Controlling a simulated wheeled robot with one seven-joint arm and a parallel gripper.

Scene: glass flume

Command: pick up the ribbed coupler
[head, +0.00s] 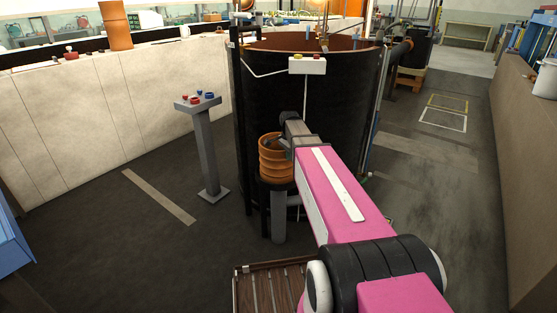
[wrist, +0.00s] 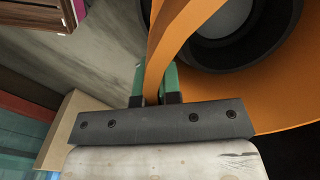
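The ribbed coupler (head: 274,158) is an orange-brown ringed tube. In the head view it stands upright in front of the big black tank, above a grey post. My gripper (head: 287,147) reaches its upper right side, partly hidden by my arm. In the wrist view, the coupler's orange wall (wrist: 158,55) runs between the two green fingers of my gripper (wrist: 156,88). The fingers are close together, one on each side of the wall, and appear to touch it. A dark round opening with a grey centre shows inside the coupler.
The black tank (head: 336,100) stands right behind the coupler. A grey pedestal with coloured buttons (head: 207,145) stands to the left. A slatted wooden pallet (head: 268,287) lies in front. Another orange tube (head: 115,25) stands on the pale wall.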

